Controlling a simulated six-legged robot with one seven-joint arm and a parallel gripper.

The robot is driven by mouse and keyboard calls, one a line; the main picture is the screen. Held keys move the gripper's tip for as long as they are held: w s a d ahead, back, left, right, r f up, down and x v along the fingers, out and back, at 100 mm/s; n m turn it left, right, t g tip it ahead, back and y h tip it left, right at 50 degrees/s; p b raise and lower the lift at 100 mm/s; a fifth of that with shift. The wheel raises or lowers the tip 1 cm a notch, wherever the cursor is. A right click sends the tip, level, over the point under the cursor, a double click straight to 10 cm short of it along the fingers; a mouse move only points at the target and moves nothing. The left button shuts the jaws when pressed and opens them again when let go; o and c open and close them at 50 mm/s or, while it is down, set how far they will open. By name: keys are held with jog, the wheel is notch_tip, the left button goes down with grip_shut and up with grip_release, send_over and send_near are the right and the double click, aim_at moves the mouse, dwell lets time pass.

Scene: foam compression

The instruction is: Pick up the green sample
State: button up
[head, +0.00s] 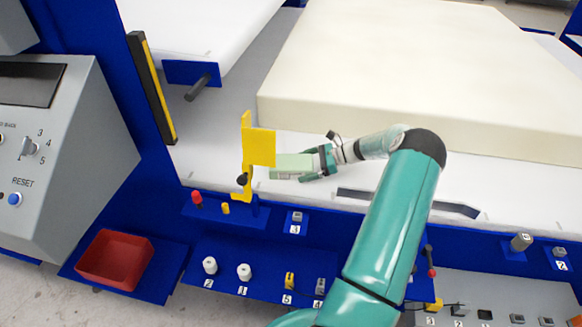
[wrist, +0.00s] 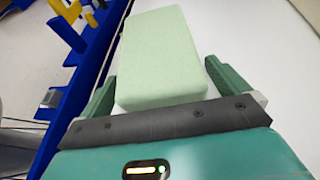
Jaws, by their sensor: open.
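The green sample (wrist: 158,58) is a pale green block. In the wrist view it lies on the white surface, its near end between the two fingers of my gripper (wrist: 160,84). The fingers are open, with a gap visible on the right side; the left finger is close to the block's left edge.
A large cream foam block (head: 400,70) stands behind my gripper. A blue front edge with pegs and numbered parts runs below it, with a red tray (head: 115,258) at lower left. A grey control box (head: 60,150) stands at the left.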

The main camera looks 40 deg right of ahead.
jog(key=shift+w+a+f, duration=0.25)
jog(key=shift+w+a, duration=0.25)
jog(key=c, duration=0.9)
notch_tip(320, 180, up, 10)
